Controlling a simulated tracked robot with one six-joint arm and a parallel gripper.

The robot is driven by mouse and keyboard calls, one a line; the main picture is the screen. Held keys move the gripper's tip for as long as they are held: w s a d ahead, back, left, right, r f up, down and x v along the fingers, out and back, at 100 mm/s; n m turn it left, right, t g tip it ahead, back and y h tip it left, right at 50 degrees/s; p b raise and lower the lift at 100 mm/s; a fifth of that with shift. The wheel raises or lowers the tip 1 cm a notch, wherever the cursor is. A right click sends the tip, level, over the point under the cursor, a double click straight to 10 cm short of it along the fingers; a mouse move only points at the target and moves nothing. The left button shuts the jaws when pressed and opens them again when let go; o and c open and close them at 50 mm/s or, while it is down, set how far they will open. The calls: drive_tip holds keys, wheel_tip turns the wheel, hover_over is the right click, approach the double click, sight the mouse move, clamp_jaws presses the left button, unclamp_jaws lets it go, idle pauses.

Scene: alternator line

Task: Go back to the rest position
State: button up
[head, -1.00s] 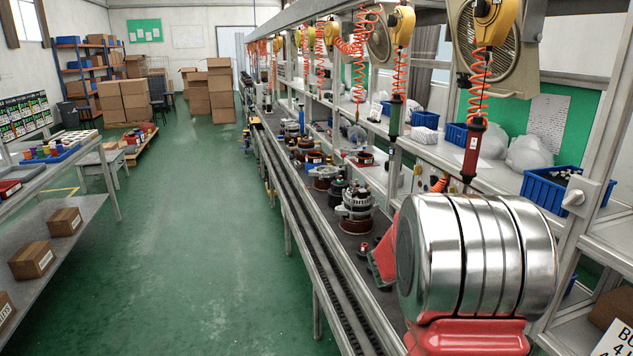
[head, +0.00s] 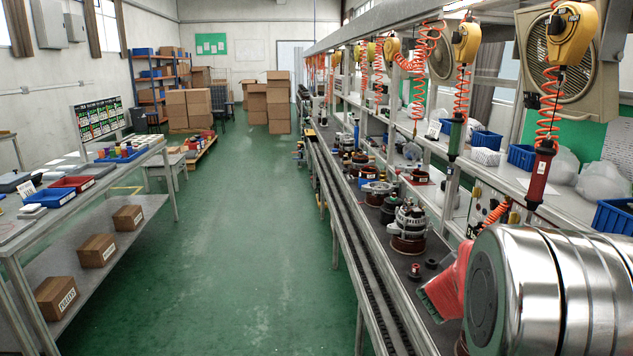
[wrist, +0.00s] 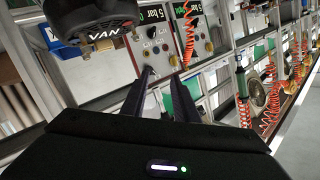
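In the wrist view my gripper (wrist: 162,76) shows two dark fingers with a gap between them. It looks open, with nothing visible between the fingertips. A black rounded thing marked "VAN" (wrist: 105,35) hangs into the upper left of the wrist view. I cannot tell what it belongs to.
The bench line (head: 375,290) runs along the right with an alternator (head: 410,228) and a red bristled thing (head: 445,288) close to my arm. A red tool (head: 540,175) hangs above. A shelf table (head: 150,210) stands left. The green aisle (head: 230,260) is clear.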

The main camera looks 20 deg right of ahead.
drive_tip(key=w+a+f+n+t+y, duration=0.1)
drive_tip(key=w+a+f+n+y, duration=0.2)
drive_tip(key=a, duration=0.4)
drive_tip(key=w+a+f+n+t+y, duration=0.1)
drive_tip(key=a+n+t+y, duration=0.2)
drive_tip(key=a, duration=0.4)
drive_tip(key=s+a+f+n+g+y, duration=0.1)
drive_tip(key=s+a+n+y, duration=0.15)
drive_tip(key=a, duration=0.35)
drive_tip(key=s+a+n+g+y, duration=0.1)
drive_tip(key=a+y, duration=0.3)
drive_tip(key=a, duration=0.2)
drive_tip(key=s+a+r+n+g+y, duration=0.1)
drive_tip(key=s+a+n, duration=0.3)
drive_tip(key=s+a, duration=0.4)
drive_tip(key=s+a+r+n+g+y, duration=0.1)
drive_tip(key=s+a+r+n+g, duration=0.1)
drive_tip(key=s+a, duration=0.7)
drive_tip(key=s+r+n, duration=0.1)
drive_tip(key=s+n, duration=0.1)
drive_tip(key=s, duration=0.3)
drive_tip(key=shift+s+a+n, duration=0.3)
drive_tip(key=shift+n, duration=0.05)
drive_tip(key=shift+d, duration=0.15)
